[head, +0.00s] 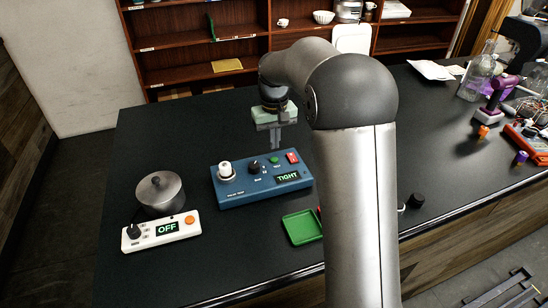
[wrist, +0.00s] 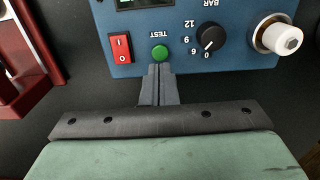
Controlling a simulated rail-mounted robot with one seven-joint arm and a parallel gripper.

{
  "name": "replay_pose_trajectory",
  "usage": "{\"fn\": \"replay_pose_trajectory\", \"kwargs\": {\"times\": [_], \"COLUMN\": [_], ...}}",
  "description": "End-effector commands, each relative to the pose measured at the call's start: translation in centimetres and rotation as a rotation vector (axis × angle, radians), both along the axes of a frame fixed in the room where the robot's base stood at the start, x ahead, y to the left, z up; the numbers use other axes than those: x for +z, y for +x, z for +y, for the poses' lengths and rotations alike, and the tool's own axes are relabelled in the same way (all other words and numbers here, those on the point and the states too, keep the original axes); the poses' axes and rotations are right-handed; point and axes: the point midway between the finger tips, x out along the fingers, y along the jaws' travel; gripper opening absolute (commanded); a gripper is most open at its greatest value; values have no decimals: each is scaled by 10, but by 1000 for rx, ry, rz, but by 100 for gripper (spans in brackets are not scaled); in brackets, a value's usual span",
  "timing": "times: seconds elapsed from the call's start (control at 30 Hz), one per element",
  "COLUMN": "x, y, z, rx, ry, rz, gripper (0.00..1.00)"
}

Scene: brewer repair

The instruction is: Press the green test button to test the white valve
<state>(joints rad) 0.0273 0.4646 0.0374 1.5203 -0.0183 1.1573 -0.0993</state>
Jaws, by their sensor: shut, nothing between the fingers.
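The blue test box (head: 232,195) lies on the black bench, and its display (head: 289,177) reads "TIGHT". The white valve (head: 225,169) stands upright in a socket at the box's left end; it also shows at the right of the wrist view (wrist: 286,39). The green test button (wrist: 159,52), labelled TEST, sits between a red switch (wrist: 121,48) and a black dial (wrist: 210,37). It also shows in the head view (head: 274,160). My gripper (wrist: 158,69) is shut and empty, its fingertips right at the button's edge in the picture. I cannot tell whether they touch it.
A steel pot (head: 160,191) stands left of the box, behind a white control unit (head: 188,229) reading "OFF". A green tray (head: 302,227) lies in front of the box, partly near my arm. Bottles and tools crowd the right end. The bench behind the box is mostly clear.

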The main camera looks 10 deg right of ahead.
Motion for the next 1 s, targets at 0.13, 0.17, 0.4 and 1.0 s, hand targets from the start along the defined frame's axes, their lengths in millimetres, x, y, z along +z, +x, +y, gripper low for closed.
{"fn": "replay_pose_trajectory", "kwargs": {"times": [0.13,0.17,0.4,1.0], "x": [17,20,44,57], "y": [0,0,0,0], "z": [0,0,0,0], "rx": [0,0,0,0], "ry": [0,0,0,0], "rz": [-1,-1,-1,0], "gripper": [0,0,0,0]}}
